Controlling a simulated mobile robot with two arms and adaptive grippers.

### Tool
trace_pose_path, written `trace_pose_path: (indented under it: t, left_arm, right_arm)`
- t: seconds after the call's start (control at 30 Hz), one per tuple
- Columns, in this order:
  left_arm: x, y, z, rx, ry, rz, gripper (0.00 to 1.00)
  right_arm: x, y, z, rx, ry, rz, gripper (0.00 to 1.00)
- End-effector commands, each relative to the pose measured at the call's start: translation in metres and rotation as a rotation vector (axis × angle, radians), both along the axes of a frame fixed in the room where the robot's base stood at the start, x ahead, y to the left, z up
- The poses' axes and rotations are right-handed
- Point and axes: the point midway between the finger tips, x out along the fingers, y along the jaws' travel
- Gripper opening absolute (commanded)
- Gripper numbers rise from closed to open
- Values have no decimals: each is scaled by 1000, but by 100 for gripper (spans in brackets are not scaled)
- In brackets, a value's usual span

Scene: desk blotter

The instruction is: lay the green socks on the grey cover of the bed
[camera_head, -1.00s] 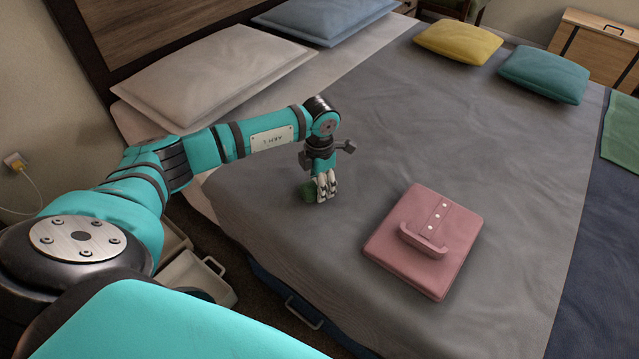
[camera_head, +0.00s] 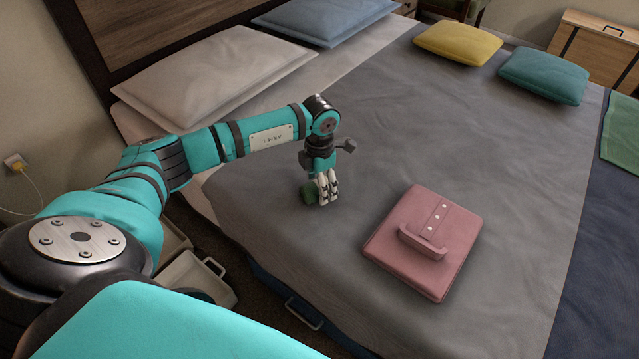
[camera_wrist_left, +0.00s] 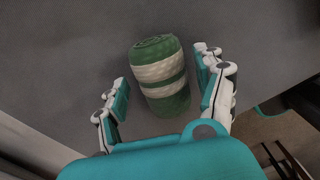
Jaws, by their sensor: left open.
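The green socks (camera_wrist_left: 160,75) are a rolled bundle with pale bands, seen between my fingers in the left wrist view. In the left wrist view my left gripper (camera_wrist_left: 163,90) is open, with a finger on either side of the socks and gaps visible. My right gripper is not in view.
A yellow cushion (camera_head: 458,43) and a teal cushion (camera_head: 543,75) lie farther back. The cover's middle is clear.

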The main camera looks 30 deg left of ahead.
Motion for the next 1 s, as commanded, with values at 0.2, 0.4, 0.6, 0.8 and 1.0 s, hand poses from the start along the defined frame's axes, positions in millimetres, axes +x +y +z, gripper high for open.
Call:
trace_pose_path:
  t: [0.2, 0.4, 0.6, 0.8, 1.0]
  left_arm:
    - [2, 0, 51, 0, -8, 0, 71]
    - [1, 0, 91, 0, -5, 1, 71]
    - [1, 0, 112, -1, -4, 1, 71]
    - [1, 0, 115, 0, -2, 1, 71]
    - [1, -1, 114, -5, -3, -1, 71]
  right_arm:
    - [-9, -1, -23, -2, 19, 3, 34]
    - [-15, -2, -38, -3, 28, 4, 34]
    - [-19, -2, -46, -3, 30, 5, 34]
    - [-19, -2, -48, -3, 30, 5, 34]
    - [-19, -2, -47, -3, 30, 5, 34]
